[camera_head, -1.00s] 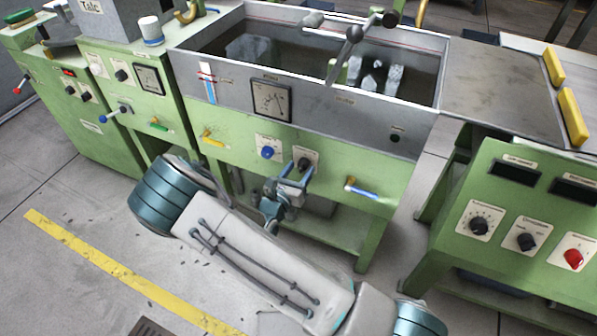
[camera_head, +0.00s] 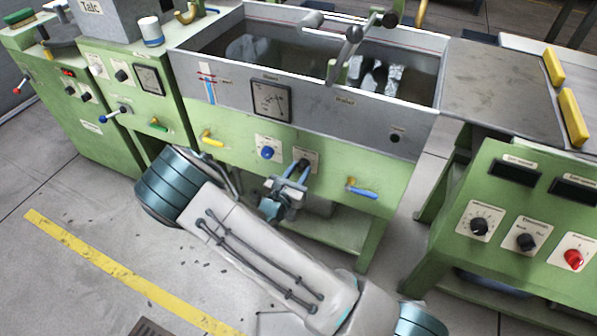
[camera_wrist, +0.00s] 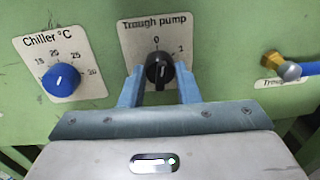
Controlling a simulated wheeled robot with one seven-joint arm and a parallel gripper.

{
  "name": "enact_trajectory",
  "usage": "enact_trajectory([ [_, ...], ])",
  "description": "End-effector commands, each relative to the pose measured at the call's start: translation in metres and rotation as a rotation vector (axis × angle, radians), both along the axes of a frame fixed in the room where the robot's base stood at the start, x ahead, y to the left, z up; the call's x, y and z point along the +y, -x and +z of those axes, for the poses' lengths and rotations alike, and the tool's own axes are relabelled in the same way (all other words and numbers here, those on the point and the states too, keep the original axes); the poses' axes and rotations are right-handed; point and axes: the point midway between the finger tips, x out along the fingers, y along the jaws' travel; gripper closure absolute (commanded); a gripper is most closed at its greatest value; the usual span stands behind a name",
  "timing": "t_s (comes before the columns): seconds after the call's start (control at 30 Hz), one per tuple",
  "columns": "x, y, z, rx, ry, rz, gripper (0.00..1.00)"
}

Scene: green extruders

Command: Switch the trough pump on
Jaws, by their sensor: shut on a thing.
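The trough pump switch is a black rotary knob (camera_wrist: 159,71) on a white plate (camera_wrist: 130,44) marked "Trough pump", with 0 at the top and 1 to the upper right. Its pointer appears to aim up, near 0. In the head view the knob (camera_head: 303,165) sits on the green front of the water trough (camera_head: 330,110). My gripper (camera_wrist: 159,75) is shut on the knob, one blue finger on each side. It also shows in the head view (camera_head: 297,173). The exact finger contact is hard to see.
A blue chiller knob (camera_wrist: 62,77) is close on the left of the plate. A valve with a blue handle (camera_head: 361,190) is on the right, and a yellow-handled valve (camera_head: 211,139) farther left. A green control console (camera_head: 520,215) stands at the right.

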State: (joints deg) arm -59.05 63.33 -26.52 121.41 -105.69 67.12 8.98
Motion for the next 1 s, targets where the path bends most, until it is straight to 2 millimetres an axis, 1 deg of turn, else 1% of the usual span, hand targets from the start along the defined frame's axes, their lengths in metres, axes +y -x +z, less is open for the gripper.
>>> enact_trajectory([
  [0.6,-0.0006,0.0004,-0.0022,-0.258,-0.505,-0.001,0.94],
  [0.8,-0.0009,0.0006,-0.0020,-0.322,-0.627,0.000,0.94],
  [1.0,-0.0010,0.0007,-0.0013,-0.363,-0.708,-0.001,0.94],
])
